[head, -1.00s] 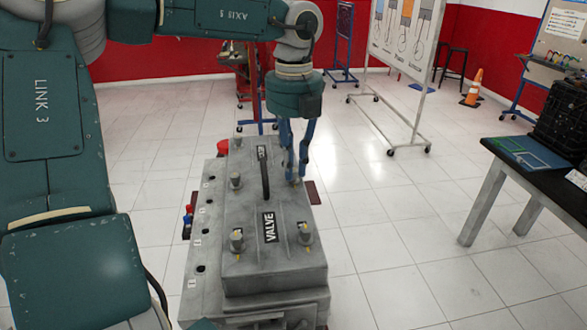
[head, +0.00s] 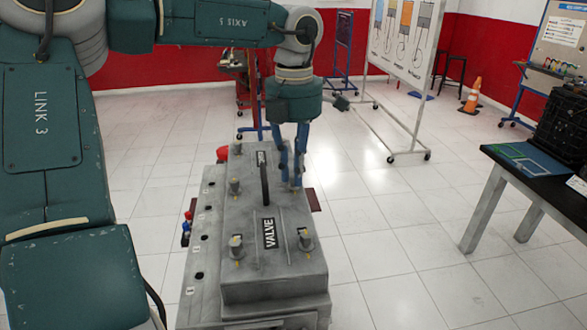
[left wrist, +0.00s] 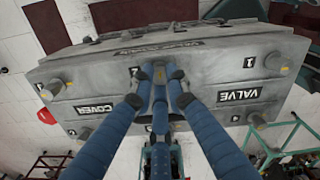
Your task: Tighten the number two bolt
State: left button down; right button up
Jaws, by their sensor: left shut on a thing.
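The grey valve cover (head: 262,285) sits on top of the engine block, marked VALVE and COVER. Bolts stand on it: near right (head: 306,240), near left (head: 237,246) and far left (head: 235,187). My left gripper (head: 297,183) points down at the cover's right side, beyond the near right bolt. In the left wrist view, my left gripper (left wrist: 159,80) is shut on a bolt (left wrist: 159,72) in the middle of one long edge. My right gripper is not in view.
A black handle (head: 264,182) rises from the cover's middle, left of the gripper. A dark-topped table (head: 500,160) with a black case (head: 562,125) stands at right. A wheeled whiteboard (head: 405,50) and an orange cone (head: 472,95) are behind. The floor between is clear.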

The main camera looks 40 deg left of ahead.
pick_arm(q)
jog(key=m, duration=0.4)
jog(key=shift+w+r+m, duration=0.15)
jog(key=shift+r+m, duration=0.05)
jog(key=shift+m, duration=0.1)
jog(key=m+p, duration=0.1)
jog(key=m, duration=0.2)
jog(key=shift+m, duration=0.3)
jog(key=m, duration=0.3)
jog(key=shift+m, duration=0.3)
jog(key=m+p, duration=0.1)
jog(key=m, duration=0.3)
jog(key=shift+m, duration=0.4)
jog(key=shift+f, duration=0.1)
jog(key=c, duration=1.7)
grip_release()
